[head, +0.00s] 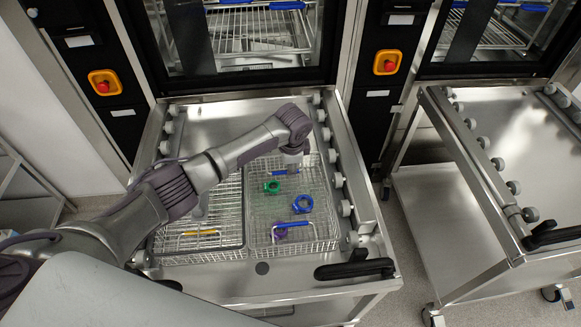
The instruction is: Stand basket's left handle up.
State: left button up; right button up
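A wire basket (318,241) stands on the right part of the steel cart top. It holds a green ring (272,186), a blue ring (303,203) and a purple piece (281,232). One blue handle (292,224) is at the basket's near side. Another blue handle (284,172) is at its far side. My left arm reaches in from the left across the cart. My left gripper (293,161) points down at the far side of the basket, close to the far handle. Its fingers are too small to tell open from shut, or whether they touch the handle. My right gripper is not in view.
A second wire basket (205,256) with a yellow handle (199,233) stands directly left, partly under my arm. Rollers (346,208) line the cart's sides. A washer opening (250,35) is behind. Another cart (500,130) with a bare top stands right.

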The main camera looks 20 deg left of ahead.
pick_arm(q)
jog(key=shift+w+a+f, duration=0.1)
jog(key=shift+w+f, duration=0.05)
jog(key=shift+f, duration=0.65)
grip_shut()
jog(key=shift+w+r+g, duration=0.2)
jog(key=shift+r+g, duration=0.05)
jog(key=shift+g, duration=0.25)
jog(key=g+b, duration=0.1)
jog(key=b, duration=0.2)
jog(key=w+g+h+b, duration=0.1)
jog(key=b, duration=0.3)
jog(key=r+g+h+b, duration=0.1)
jog(key=b, duration=0.3)
jog(key=shift+w+a+g, duration=0.15)
jog(key=shift+a+g, duration=0.2)
jog(key=shift+g, duration=0.05)
jog(key=shift+r, duration=0.2)
jog(key=shift+r+b, duration=0.2)
jog(key=shift+b, duration=0.1)
